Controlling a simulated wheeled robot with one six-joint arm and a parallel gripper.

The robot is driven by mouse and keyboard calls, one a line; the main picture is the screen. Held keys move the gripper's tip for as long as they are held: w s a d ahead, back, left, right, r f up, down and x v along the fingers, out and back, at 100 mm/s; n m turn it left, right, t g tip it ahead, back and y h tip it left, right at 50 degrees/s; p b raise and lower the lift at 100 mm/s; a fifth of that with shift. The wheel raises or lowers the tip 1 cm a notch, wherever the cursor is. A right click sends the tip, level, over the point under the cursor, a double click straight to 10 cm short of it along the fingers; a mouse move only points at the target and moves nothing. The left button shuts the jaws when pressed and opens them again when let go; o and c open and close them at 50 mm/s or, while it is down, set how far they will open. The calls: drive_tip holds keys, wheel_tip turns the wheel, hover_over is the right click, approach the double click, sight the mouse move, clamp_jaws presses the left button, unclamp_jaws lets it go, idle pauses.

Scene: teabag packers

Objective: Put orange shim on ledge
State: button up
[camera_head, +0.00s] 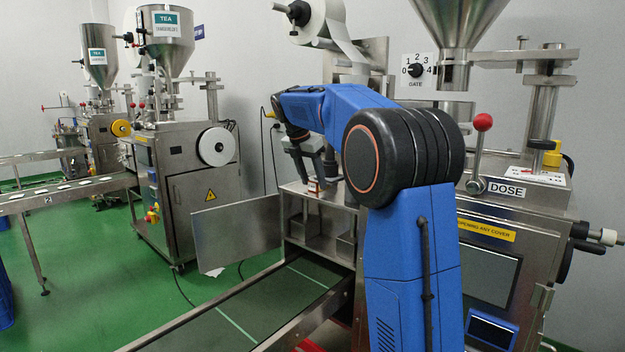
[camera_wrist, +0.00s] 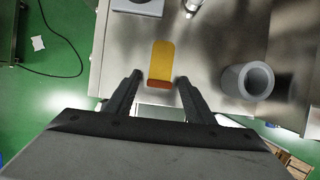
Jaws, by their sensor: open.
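A flat shim (camera_wrist: 161,60), yellow-orange on top with a darker orange near end, lies on a metal surface (camera_wrist: 118,50) in the wrist view. My gripper (camera_wrist: 159,79) is open, with its two dark fingers on either side of the shim's near end and a gap on each side. Whether the fingers are level with the shim or above it I cannot tell. In the head view my gripper (camera_head: 314,173) points down over the steel ledge of the machine (camera_head: 345,192). A small reddish patch shows there under the gripper, too small to identify.
A grey hollow cylinder (camera_wrist: 248,81) stands right of the shim in the wrist view. A light block (camera_wrist: 138,5) and a shiny metal part (camera_wrist: 194,6) lie beyond it. An open metal door (camera_head: 236,229) and a conveyor (camera_head: 262,300) are below the ledge in the head view.

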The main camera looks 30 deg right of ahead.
drive_tip(key=v, duration=1.2)
drive_tip(key=shift+d+r, duration=0.1)
drive_tip(key=shift+r, duration=0.05)
drive_tip(key=s+a+f+m+t+y, duration=0.1)
drive_tip(key=s+a+f+m, duration=0.25)
drive_tip(key=s, duration=0.45)
drive_tip(key=s+a+f+m+y, duration=0.15)
drive_tip(key=s+f+m, duration=0.25)
drive_tip(key=s, duration=0.4)
drive_tip(key=s+a+f+m+t, duration=0.1)
drive_tip(key=s+a+f+m, duration=0.3)
drive_tip(key=s, duration=0.4)
drive_tip(key=s+a+f+m+y, duration=0.1)
drive_tip(key=s+a+f+m, duration=0.1)
drive_tip(key=s+f+m, duration=0.3)
drive_tip(key=s+a+f+m+t+y, duration=0.1)
drive_tip(key=s+a+f+m, duration=0.2)
drive_tip(key=s+f, duration=1)
wheel_tip(320, 180, down, 3)
drive_tip(key=shift+s+r+m, duration=0.1)
drive_tip(key=shift+s+m, duration=0.15)
drive_tip(key=shift+m, duration=1)
drive_tip(key=shift+a, duration=0.1)
